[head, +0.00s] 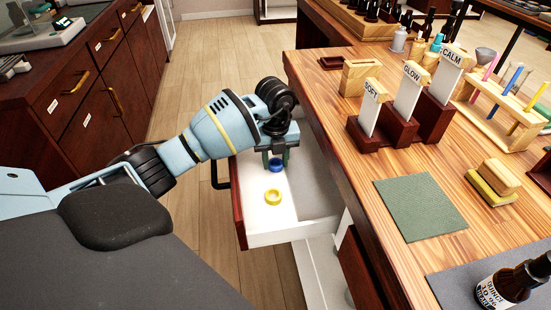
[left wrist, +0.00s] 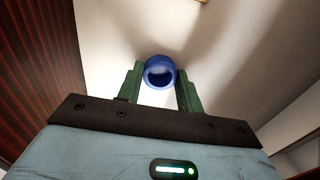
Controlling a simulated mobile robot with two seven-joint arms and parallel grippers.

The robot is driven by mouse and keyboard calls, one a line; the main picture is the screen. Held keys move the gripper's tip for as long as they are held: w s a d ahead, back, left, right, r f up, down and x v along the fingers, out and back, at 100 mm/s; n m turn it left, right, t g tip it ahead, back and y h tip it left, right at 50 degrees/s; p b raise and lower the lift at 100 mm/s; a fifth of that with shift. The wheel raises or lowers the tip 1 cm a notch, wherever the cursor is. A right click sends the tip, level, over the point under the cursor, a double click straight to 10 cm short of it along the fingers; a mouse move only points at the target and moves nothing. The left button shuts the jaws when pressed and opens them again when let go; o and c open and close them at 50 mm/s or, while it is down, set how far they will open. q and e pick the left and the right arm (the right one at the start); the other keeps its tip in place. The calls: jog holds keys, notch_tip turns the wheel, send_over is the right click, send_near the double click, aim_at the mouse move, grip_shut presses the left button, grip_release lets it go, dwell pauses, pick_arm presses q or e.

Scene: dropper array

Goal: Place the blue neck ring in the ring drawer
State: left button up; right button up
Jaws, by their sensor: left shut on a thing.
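The blue neck ring (head: 276,166) is between the green fingers of my left gripper (head: 276,158), inside the open drawer's outline. In the left wrist view the blue ring (left wrist: 160,72) sits at the tips of the two fingers (left wrist: 161,88), which are shut on it. The open ring drawer (head: 262,238) is white inside with a dark red front. A yellow ring (head: 273,197) lies on its floor, nearer the front than the blue ring. I cannot tell whether the blue ring touches the drawer floor. My right gripper is not in view.
The wooden counter (head: 325,100) stands right of the drawer, with a green mat (head: 420,208), SOFT, GLOW and CALM signs (head: 408,88) and a dark bottle (head: 513,285). A dark cabinet (head: 85,95) is at the left. Bare floor (head: 200,200) lies between them.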

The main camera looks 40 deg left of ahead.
pick_arm(q)
jog(key=shift+f, duration=0.15)
jog(key=o, duration=1.1)
notch_tip(320, 180, up, 12)
jog(key=shift+r+p, duration=0.2)
jog(key=shift+p, duration=0.45)
